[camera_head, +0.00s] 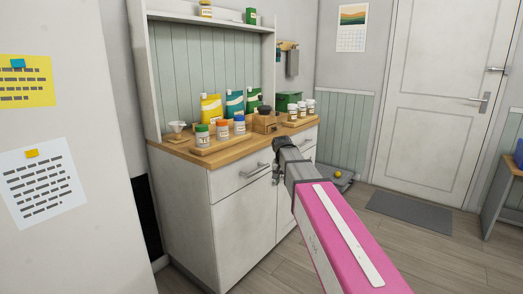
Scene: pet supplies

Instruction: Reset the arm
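My arm (340,235), pink with a white strip, reaches from the lower right toward the white cabinet. My gripper (279,166) is at its far end, in front of the cabinet's upper front, below the wooden counter. It is small and dark in this view, and its fingers cannot be made out clearly. I see nothing clearly held in it. The arm hides part of the cabinet front and floor.
A grey tray with a yellow ball (338,174) lies on the floor. A grey mat (408,211) lies before the door (435,105). A wooden-topped table (511,165) stands at right.

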